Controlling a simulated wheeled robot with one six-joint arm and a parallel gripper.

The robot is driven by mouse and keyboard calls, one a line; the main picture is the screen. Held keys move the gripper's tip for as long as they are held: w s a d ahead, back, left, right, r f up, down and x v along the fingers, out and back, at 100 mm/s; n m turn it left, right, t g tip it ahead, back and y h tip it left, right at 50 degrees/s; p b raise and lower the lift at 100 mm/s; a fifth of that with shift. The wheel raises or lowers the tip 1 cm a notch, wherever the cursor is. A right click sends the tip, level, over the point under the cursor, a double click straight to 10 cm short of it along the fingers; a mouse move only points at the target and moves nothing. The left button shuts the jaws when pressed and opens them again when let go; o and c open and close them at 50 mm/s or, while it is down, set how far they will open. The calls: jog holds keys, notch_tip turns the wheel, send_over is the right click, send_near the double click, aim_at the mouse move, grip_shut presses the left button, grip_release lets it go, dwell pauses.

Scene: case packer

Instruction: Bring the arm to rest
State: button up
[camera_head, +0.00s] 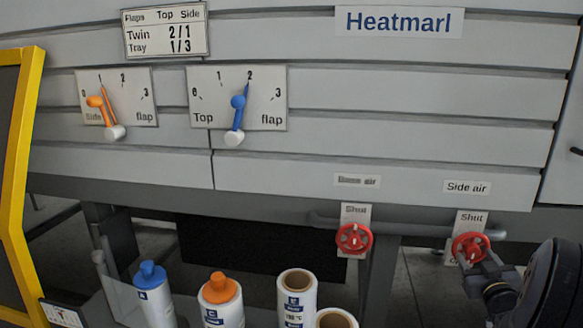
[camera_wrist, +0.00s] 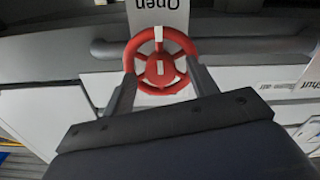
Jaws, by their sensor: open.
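My gripper (camera_head: 478,262) is at the red handwheel (camera_head: 468,244) under the "Side air" label (camera_head: 467,187), at the right of the head view. In the wrist view my gripper (camera_wrist: 161,74) is open, with one finger on either side of the lower part of this red wheel (camera_wrist: 160,58). I cannot tell whether the fingers touch its rim. A white mark on the wheel's rim lies beside the upside-down "Open" sign (camera_wrist: 160,5). My arm (camera_head: 545,285) reaches in from the lower right.
Another red handwheel (camera_head: 354,239) stands left, under a "Shut" sign. A blue-topped bottle (camera_head: 155,297), an orange-topped bottle (camera_head: 221,300) and rolls (camera_head: 296,300) stand below. Flap dials (camera_head: 116,98) with orange and blue pointers are on the grey panel. A yellow frame (camera_head: 22,170) edges the left.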

jog(key=n, duration=0.5)
jog(key=shift+b, duration=0.35)
jog(key=shift+s+n, duration=0.25)
jog(key=shift+n, duration=0.05)
jog(key=v, duration=0.6)
jog(key=shift+b, duration=0.4)
jog(key=shift+r, duration=0.15)
